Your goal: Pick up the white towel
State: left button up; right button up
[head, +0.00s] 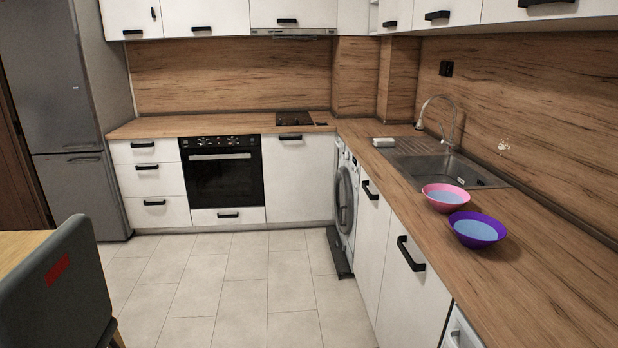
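A small white folded item (384,142), which looks like the white towel, lies on the wooden counter just left of the sink's far end. It is small in the view, so its folds cannot be made out. Neither of my grippers is in the head view.
The sink (418,145) with its tall tap (455,118) is set in the right counter (540,265). A pink bowl (445,196) and a purple bowl (477,230) stand nearer. A grey chair (60,290) is at lower left. The tiled floor (235,285) is clear.

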aim_at(379, 142)
jog(key=i, duration=1.15)
jog(key=i+z, duration=0.1)
jog(key=i, duration=1.1)
jog(key=i+j, duration=0.2)
jog(key=i, duration=0.95)
